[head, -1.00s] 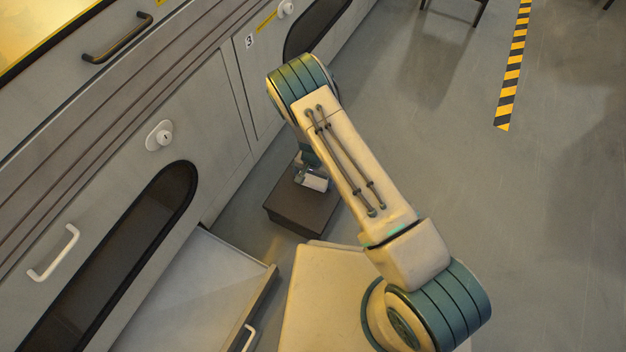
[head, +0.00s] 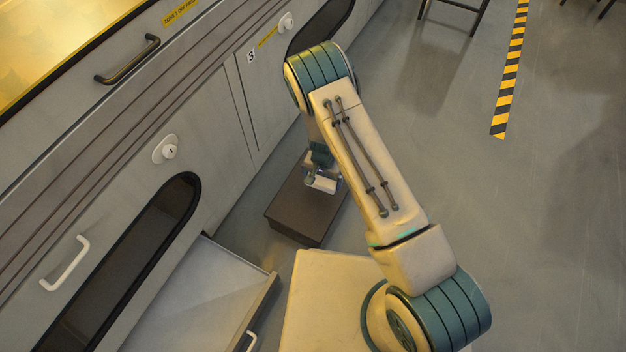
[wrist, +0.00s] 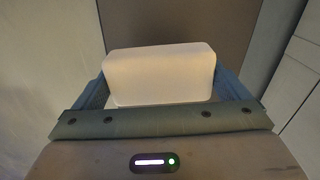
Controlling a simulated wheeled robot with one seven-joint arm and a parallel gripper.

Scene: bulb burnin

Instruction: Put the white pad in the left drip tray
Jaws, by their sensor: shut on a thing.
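The white pad (wrist: 158,74) is a rounded white block held between the fingers of my gripper (wrist: 160,88) in the wrist view. In the head view my gripper (head: 322,178) is small and partly hidden by my arm, with the white pad (head: 322,184) showing at its end. The gripper and pad appear over a dark brown box (head: 295,212) on the floor; I cannot tell how high above it. An open, pale shallow tray or drawer (head: 205,290) juts out at the lower left. I cannot tell whether it is the left drip tray.
A long grey cabinet (head: 215,110) runs along the left, with a white handle (head: 66,264), a dark handle (head: 128,60) and white round locks (head: 166,150). Open floor (head: 420,150) lies to the right, with a yellow-black stripe (head: 510,75).

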